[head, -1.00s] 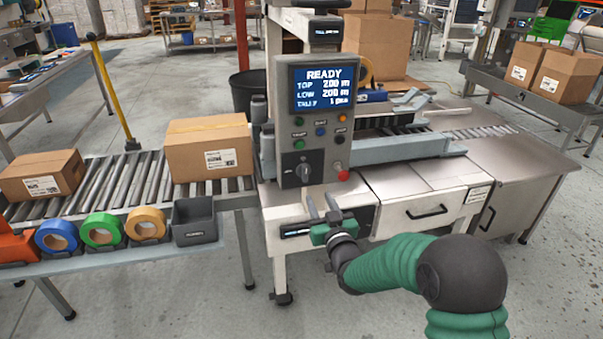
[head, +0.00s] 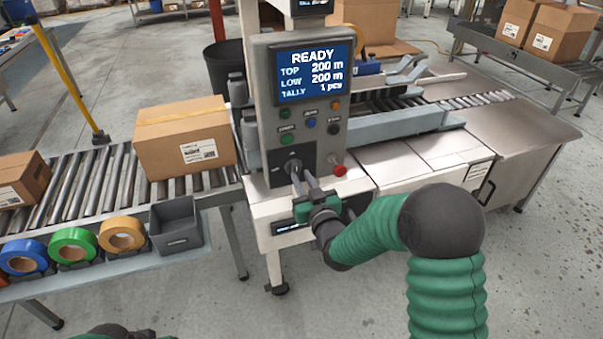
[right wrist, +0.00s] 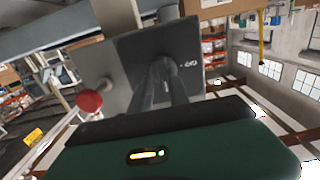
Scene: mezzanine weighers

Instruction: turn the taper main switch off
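The taper's main switch is a rotary knob (head: 293,166) on a dark plate low on the grey control panel (head: 331,128). My right gripper (head: 301,172) is at the knob, its two fingers close together with the fingertips on either side of it. In the right wrist view the fingers (right wrist: 166,82) reach the dark plate (right wrist: 190,52) and mostly hide the knob, so its pointing direction is unclear. The panel's screen (head: 313,72) reads READY. Only a bit of my left arm shows at the bottom edge; its gripper is out of view.
A red button (head: 340,170) sits just right of the switch and also shows in the right wrist view (right wrist: 89,100). Several small buttons are above. A roller conveyor with a carton (head: 184,137), tape rolls (head: 122,234) and a grey bin (head: 176,226) lie to the left.

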